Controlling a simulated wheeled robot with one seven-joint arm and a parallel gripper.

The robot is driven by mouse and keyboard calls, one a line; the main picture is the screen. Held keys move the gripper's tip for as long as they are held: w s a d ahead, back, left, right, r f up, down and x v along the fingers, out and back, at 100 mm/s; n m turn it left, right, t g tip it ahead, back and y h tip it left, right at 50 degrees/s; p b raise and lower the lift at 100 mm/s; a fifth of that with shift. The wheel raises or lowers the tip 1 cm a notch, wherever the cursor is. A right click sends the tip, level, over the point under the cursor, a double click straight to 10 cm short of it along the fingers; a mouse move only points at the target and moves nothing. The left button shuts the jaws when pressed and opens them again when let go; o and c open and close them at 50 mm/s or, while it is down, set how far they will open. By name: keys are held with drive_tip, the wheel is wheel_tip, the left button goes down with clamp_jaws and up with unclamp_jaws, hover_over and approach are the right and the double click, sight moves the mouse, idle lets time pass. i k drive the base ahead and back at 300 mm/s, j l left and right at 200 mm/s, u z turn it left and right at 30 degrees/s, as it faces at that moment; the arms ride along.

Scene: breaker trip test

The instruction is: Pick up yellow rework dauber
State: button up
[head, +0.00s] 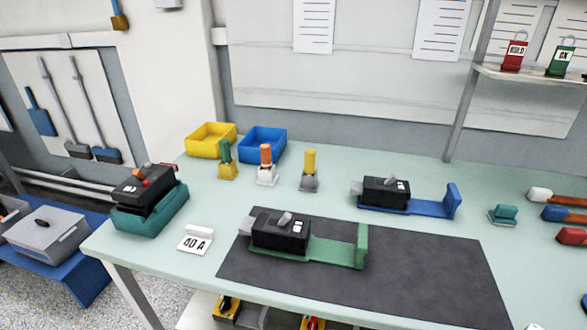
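A dauber with a yellow top (310,160) stands upright in a small grey holder (309,183) on the pale green table, behind the dark mat. To its left, an orange-topped dauber (265,153) stands in a white holder. Further left, a green-topped dauber (225,151) stands in a yellow holder. The three stand apart from one another. My gripper is not in view.
Yellow (210,140) and blue (262,144) bins stand behind the daubers. A breaker (280,232) on a green fixture lies on the dark mat (420,280); another breaker (386,191) on a blue fixture sits right. A "40 A" card (196,240) is front left.

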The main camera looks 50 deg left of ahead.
sight(310, 155)
drive_tip(key=u, duration=2.1)
drive_tip(key=z, duration=2)
drive_tip(key=u, duration=1.95)
drive_tip(key=j+z, duration=0.1)
drive_tip(key=j, duration=0.25)
